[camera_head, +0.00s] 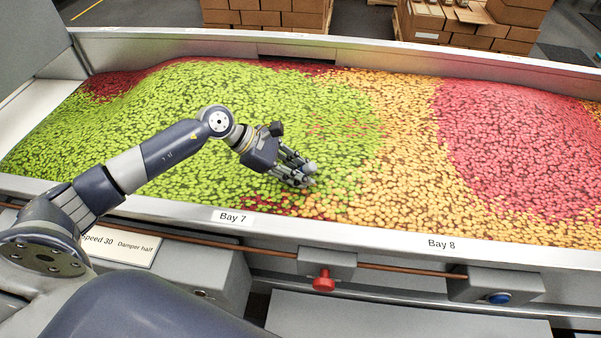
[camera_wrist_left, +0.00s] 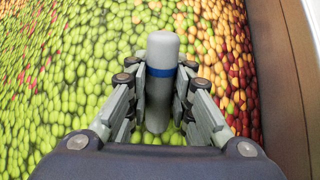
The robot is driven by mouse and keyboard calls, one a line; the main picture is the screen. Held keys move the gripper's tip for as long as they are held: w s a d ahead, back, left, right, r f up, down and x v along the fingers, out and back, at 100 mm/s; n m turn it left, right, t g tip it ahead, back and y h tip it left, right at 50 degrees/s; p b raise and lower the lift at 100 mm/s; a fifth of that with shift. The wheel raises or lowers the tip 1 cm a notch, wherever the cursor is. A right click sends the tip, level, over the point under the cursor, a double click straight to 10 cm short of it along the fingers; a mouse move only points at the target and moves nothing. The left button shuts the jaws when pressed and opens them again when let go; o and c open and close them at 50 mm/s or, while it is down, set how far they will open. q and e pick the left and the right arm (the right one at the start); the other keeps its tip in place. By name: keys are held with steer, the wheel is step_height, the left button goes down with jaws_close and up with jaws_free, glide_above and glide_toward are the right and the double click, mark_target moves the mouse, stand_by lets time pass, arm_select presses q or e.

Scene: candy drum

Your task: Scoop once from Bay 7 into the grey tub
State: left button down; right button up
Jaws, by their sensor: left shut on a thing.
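My left gripper (camera_head: 302,178) reaches over the green candy behind the Bay 7 label (camera_head: 235,217). In the left wrist view, my left gripper (camera_wrist_left: 158,100) is shut on a grey cylinder with a blue band (camera_wrist_left: 162,52), which looks like a handle. No scoop bowl can be made out; candy or the fingers may hide it. The Bay 7 candy (camera_head: 150,115) is mostly green, with dark red pieces at the back left and near the front wall. The grey tub cannot be identified in either view. My right gripper is not in view.
A metal front rim (camera_head: 380,238) runs along the trough, close to the gripper. Orange and red candy (camera_head: 510,140) lies to the right, behind the Bay 8 label (camera_head: 441,244). Below the rim are a red knob (camera_head: 324,281) and a blue button (camera_head: 499,298). Cardboard boxes (camera_head: 265,14) stand behind.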

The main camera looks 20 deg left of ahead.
arm_select(q)
step_height(320, 180, up, 12)
steer(key=p, duration=0.5)
steer(key=shift+r+p, duration=0.55)
steer(key=shift+r, duration=0.45)
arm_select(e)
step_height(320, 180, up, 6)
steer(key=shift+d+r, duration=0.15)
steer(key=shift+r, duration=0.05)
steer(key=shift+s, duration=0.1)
